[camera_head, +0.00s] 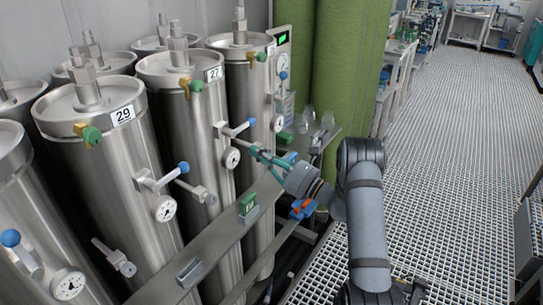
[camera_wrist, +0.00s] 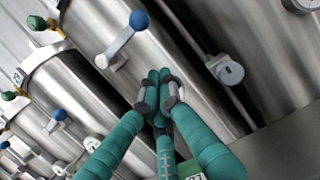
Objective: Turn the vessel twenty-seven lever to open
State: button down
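Vessel twenty-seven (camera_head: 212,115) is a steel cylinder with a "27" label (camera_head: 214,73) near its top. Its white lever (camera_head: 237,130) has a blue ball end and sticks out to the right above a round gauge. In the wrist view this lever (camera_wrist: 119,47) slants up to its blue ball at upper centre. My gripper (camera_head: 257,151) is just right of the lever and slightly below it in the head view. In the wrist view my gripper's green fingers (camera_wrist: 158,78) come together at their tips, with nothing seen between them. The tips appear apart from the lever.
Vessel twenty-nine (camera_head: 125,165) stands at the left with its own blue-ended lever (camera_head: 160,179). A metal rail (camera_head: 210,248) runs in front of the vessels. Large green columns (camera_head: 345,80) stand behind my arm. The grating floor (camera_head: 455,150) at right is mostly clear.

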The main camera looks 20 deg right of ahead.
aim_at(242, 128)
jog(key=r, duration=0.1)
jog(key=w+a+r+p, duration=0.1)
jog(key=r, duration=0.1)
jog(key=r+p, duration=0.1)
jog(key=shift+w+a+r, duration=0.15)
jog(key=shift+w+r, duration=0.05)
jog(key=shift+w, duration=0.05)
